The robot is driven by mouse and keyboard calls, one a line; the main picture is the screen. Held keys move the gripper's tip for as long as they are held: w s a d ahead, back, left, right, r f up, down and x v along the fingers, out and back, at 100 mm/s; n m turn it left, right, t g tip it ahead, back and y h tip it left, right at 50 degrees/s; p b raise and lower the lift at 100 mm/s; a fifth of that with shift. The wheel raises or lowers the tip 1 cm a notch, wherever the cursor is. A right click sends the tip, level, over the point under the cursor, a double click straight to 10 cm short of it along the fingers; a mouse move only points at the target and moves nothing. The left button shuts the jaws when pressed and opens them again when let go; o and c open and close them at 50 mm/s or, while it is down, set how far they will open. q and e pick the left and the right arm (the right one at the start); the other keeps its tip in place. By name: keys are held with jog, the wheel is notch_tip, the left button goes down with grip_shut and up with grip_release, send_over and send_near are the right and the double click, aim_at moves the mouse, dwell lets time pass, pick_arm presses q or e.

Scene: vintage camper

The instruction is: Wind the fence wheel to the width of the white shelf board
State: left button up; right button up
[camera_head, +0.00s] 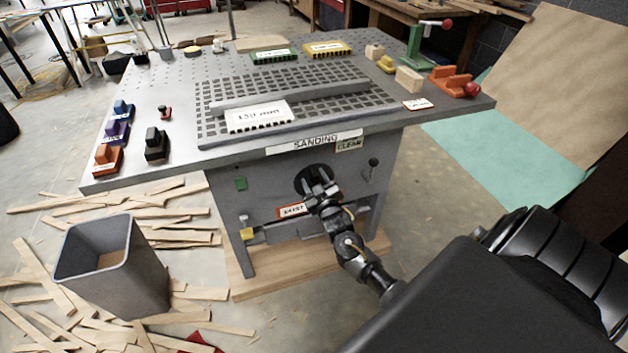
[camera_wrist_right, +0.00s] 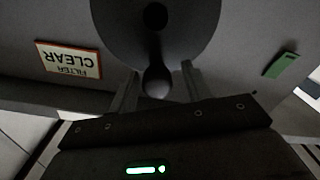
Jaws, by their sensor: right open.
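The fence wheel (camera_head: 301,180) is a dark disc on the front of the grey sanding table (camera_head: 225,205), partly hidden by my right gripper (camera_head: 323,190). In the right wrist view the wheel (camera_wrist_right: 190,32) fills the top, with its round handle knob (camera_wrist_right: 156,82) low on its face. My right gripper (camera_wrist_right: 158,86) is open, with one finger on each side of the knob; I cannot tell whether they touch it. A white piece marked 150 mm (camera_head: 260,124), perhaps the shelf board, lies on the slotted tabletop in front of a long grey fence bar (camera_head: 290,97). My left gripper is not in view.
A FILTER CLEAR label (camera_head: 349,145) and a small lever (camera_head: 373,163) are right of the wheel. A grey bin (camera_head: 110,265) and wood strips lie on the floor at left.

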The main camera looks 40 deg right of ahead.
jog(key=shift+p+v, duration=1.15)
jog(key=shift+v, duration=1.1)
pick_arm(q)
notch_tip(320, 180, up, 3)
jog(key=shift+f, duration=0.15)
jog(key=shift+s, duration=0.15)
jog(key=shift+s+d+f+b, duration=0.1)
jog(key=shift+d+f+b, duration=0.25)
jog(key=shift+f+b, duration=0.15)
pick_arm(e)
jog(key=v, duration=1)
jog(key=shift+s+a, duration=0.15)
jog(key=shift+s, duration=0.2)
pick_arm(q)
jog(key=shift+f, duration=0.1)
